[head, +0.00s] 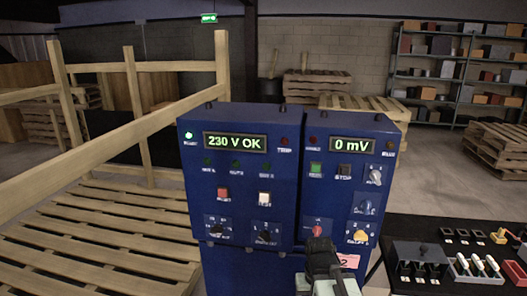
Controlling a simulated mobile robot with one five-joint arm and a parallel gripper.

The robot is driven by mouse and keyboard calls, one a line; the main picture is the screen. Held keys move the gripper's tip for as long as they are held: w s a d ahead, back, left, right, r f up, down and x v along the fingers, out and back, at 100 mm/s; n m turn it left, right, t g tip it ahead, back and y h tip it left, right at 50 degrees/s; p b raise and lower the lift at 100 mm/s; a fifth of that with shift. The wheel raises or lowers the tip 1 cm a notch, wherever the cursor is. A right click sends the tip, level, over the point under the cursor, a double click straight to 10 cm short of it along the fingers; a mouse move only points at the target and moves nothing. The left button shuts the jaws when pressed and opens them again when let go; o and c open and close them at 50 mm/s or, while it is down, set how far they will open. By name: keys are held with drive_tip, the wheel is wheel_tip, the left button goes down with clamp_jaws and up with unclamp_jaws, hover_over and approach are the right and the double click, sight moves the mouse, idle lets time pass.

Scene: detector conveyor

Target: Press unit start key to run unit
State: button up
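Two blue control boxes stand side by side in the head view. The right box (379,148) has a display (352,145) reading "0 mV". Below it are a lit-looking green key (316,168) with a label too small to read and a dark key (344,171) that seems marked "STOP". My gripper (319,243) is low in front of the right box, below the green key and apart from it in the picture. Its tip is just under a red knob (317,230); I cannot tell whether they touch. Its fingers are too dark to tell open from shut.
The left box (240,175) has a display (235,142) reading "230 V OK", a red key (223,194), a white key (264,198) and rotary knobs. A wooden rail frame (120,137) is at left. A black table (440,232) with switches is at right.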

clamp_jaws()
idle(0.3)
idle(1.6)
